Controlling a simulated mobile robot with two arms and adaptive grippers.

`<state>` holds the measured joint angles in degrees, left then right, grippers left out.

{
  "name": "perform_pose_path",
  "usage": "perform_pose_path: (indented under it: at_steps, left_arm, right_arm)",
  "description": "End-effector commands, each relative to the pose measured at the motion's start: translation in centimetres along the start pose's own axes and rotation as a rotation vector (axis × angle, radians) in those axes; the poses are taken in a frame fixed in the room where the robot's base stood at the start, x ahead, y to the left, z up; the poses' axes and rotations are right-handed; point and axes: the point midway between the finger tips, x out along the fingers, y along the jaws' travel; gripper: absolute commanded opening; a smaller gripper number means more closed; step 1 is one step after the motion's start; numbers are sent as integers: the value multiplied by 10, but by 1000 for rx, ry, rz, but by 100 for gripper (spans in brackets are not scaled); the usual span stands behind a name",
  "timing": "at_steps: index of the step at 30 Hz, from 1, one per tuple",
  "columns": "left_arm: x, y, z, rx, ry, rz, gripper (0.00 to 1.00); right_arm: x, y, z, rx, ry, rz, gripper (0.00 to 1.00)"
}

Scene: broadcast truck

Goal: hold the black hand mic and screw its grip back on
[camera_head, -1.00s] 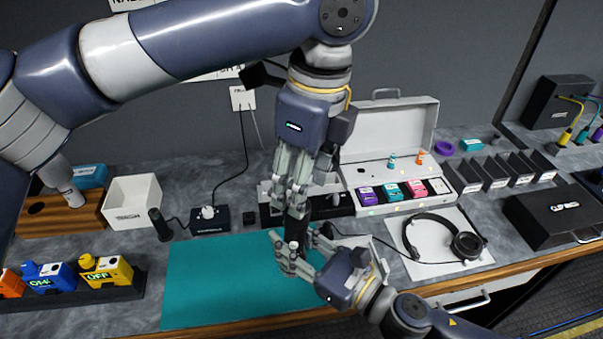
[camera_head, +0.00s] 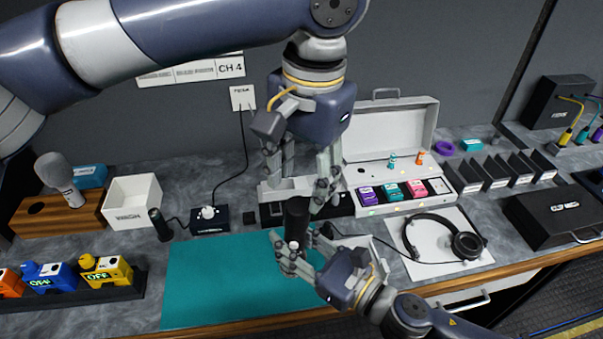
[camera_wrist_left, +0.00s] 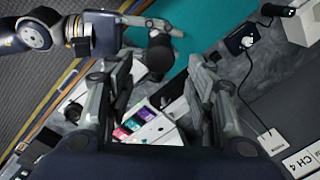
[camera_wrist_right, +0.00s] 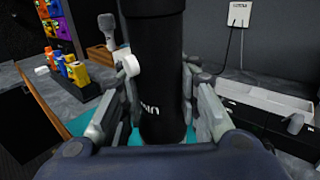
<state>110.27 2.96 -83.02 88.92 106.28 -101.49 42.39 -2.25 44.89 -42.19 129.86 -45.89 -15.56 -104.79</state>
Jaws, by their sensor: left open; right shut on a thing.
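The black hand mic (camera_head: 297,216) stands upright above the teal mat (camera_head: 215,285). My right gripper (camera_head: 293,246) is shut around its lower part. In the right wrist view the mic's black body (camera_wrist_right: 155,60) rises between the fingers, with pale lettering and a white knob on its side. My left gripper (camera_head: 297,190) is open just above, pointing down, its fingers apart on either side of the mic's top. In the left wrist view the mic's dark end (camera_wrist_left: 160,57) lies between the open fingers. I cannot make out a seam between grip and body.
An open white case (camera_head: 390,130) with coloured packs stands behind, and headphones (camera_head: 465,245) lie on a white sheet at right. A black box with a knob (camera_head: 210,221), a white bin (camera_head: 133,200) and a grey mic in a wooden block (camera_head: 40,218) stand left. The mat's left part is clear.

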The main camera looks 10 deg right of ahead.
Motion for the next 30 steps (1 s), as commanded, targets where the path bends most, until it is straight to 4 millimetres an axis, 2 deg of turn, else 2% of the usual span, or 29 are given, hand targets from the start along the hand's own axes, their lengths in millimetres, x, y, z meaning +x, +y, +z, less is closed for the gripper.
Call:
perform_pose_path:
  at_steps: [14, 24, 30]
  left_arm:
    - [5, 0, 0, -13, -2, 0, 49]
    - [54, 0, 1, -12, -3, 0, 49]
    - [75, 0, 0, -12, -1, 0, 49]
  right_arm:
    - [0, 0, 1, -1, -3, 1, 0]
    - [0, 0, 2, -1, -3, 1, 0]
    - [0, 0, 2, -1, -3, 1, 0]
